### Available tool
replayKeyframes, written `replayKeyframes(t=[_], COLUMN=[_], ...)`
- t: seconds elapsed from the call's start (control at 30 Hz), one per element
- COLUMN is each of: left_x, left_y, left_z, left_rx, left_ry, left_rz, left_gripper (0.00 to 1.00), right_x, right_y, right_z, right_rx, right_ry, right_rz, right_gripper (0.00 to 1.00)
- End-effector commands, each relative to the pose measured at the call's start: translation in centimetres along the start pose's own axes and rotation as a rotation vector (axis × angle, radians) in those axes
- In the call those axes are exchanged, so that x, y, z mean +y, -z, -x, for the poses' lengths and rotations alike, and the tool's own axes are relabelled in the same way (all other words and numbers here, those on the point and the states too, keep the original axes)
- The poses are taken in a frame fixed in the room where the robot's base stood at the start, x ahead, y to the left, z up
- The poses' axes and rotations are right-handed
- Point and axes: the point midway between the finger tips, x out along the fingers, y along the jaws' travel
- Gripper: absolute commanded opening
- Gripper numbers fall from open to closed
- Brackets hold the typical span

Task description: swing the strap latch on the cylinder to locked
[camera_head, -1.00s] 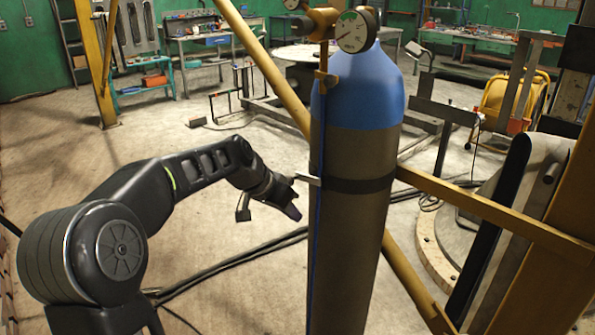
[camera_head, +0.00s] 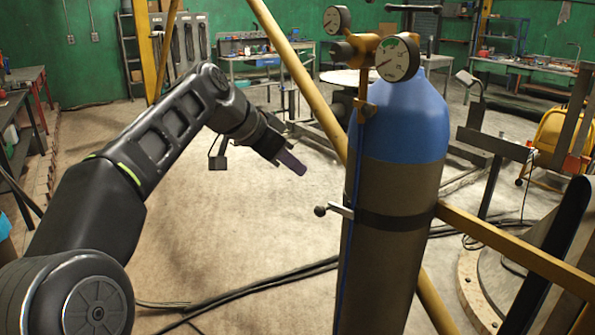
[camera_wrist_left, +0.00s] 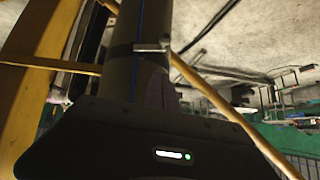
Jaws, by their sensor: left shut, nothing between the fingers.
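The cylinder (camera_head: 392,240) stands upright, dark grey with a blue shoulder. A black strap (camera_head: 395,217) goes around its body. The strap latch (camera_head: 341,210) is a pale metal lever with a dark round knob, sticking out to the left from the strap. In the left wrist view, the cylinder (camera_wrist_left: 122,75) also shows, with the pale latch (camera_wrist_left: 152,46) across its side. My left gripper (camera_head: 293,163) is shut and empty, up and left of the latch in the head view, apparently apart from it. In the wrist view its fingers (camera_wrist_left: 161,92) point toward the cylinder. My right gripper is not in view.
Pressure gauges (camera_head: 397,58) and a brass valve top the cylinder. A yellow diagonal bar (camera_head: 300,75) passes behind it, and a yellow horizontal bar (camera_head: 510,245) runs right from it. A blue hose runs down its left side. Open floor (camera_head: 235,220) lies to the left.

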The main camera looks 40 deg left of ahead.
Motion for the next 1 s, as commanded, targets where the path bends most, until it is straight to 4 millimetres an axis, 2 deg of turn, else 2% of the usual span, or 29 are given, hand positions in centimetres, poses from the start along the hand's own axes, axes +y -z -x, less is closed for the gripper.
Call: replayKeyframes(t=[0.43,0.5,0.7,1.0], left_x=[0.1,0.0,0.0,0.0], left_y=[0.0,-0.9,-2.5,-2.9], left_z=[-8.5,-9.3,-10.9,-11.3], left_rx=[-0.003,-0.002,-0.001,0.000], left_ry=[-0.003,0.000,0.000,0.001], left_rz=[0.002,0.003,0.002,0.000], left_gripper=[0.00,0.00,0.00,0.00], right_x=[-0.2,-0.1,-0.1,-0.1], right_y=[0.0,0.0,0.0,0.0], right_z=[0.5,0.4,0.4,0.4], right_rx=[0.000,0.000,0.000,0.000], right_ry=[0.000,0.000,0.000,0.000], right_rz=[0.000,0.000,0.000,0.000], right_gripper=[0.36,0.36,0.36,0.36])
